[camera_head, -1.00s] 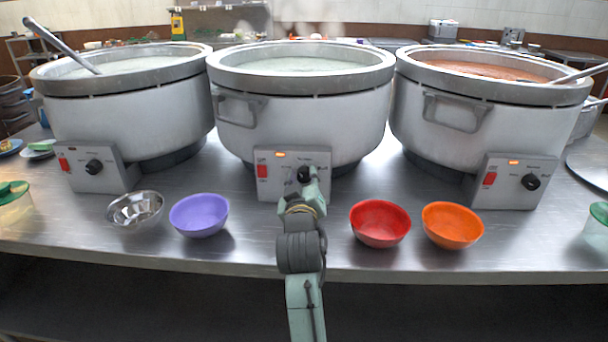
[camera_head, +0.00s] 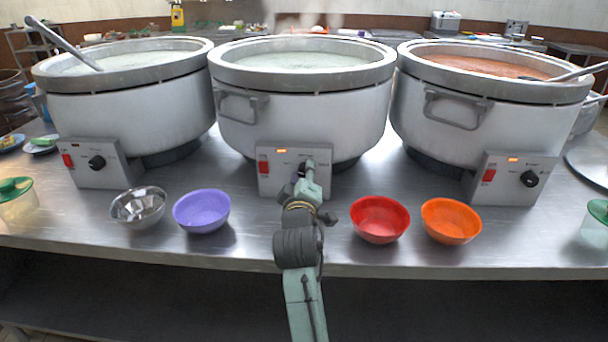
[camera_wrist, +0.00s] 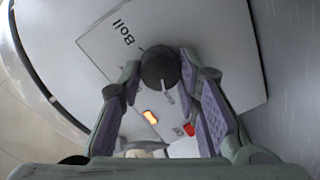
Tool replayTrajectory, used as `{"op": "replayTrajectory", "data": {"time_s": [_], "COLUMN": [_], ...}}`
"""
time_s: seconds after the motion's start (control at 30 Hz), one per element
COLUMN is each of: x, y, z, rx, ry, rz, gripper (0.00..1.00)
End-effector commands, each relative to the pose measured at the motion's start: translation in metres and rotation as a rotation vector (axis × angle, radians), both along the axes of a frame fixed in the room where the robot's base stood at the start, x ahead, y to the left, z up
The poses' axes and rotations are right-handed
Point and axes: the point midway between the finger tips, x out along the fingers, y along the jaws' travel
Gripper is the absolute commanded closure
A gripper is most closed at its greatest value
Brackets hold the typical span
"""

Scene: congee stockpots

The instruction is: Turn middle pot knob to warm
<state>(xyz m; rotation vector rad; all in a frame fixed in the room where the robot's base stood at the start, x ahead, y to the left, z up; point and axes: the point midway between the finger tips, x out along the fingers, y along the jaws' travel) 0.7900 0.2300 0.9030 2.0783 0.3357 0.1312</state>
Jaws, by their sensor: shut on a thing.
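The middle pot (camera_head: 300,110) has a light grey control box (camera_head: 268,180) on its front, with a red switch (camera_head: 263,168) and a lit orange lamp. Its dark knob (camera_wrist: 158,68) shows in the wrist view between my fingers, below the printed word "Boll". In that view the panel is turned, with the lamp (camera_wrist: 150,117) and the red switch (camera_wrist: 189,129) lower down. My gripper (camera_head: 306,176) reaches the box from the front and is shut on the knob. The arm mostly hides the knob in the head view. Which mark the knob points to I cannot tell.
The left pot (camera_head: 130,110) and right pot (camera_head: 480,120) have similar control boxes. A metal bowl (camera_head: 138,207) and purple bowl (camera_head: 202,211) stand left of my arm. A red bowl (camera_head: 380,219) and orange bowl (camera_head: 451,221) stand right. Bare steel counter lies between.

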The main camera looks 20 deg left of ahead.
Motion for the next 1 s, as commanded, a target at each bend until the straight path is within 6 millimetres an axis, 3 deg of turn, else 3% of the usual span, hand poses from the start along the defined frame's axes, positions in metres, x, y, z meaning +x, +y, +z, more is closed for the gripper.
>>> {"op": "replayTrajectory", "data": {"time_s": [0.33, 0.37, 0.63, 1.0], "x": [0.0003, 0.0003, 0.0002, -0.005], "y": [-0.0002, -0.0002, -0.0001, -0.0014], "z": [-0.0001, -0.0001, 0.0001, 0.0004], "rx": [-0.003, -0.003, -0.002, -0.001], "ry": [0.0, 0.0, -0.001, -0.002], "rz": [-0.001, -0.001, 0.0, 0.0], "gripper": [0.98, 0.68, 0.5, 0.49]}}
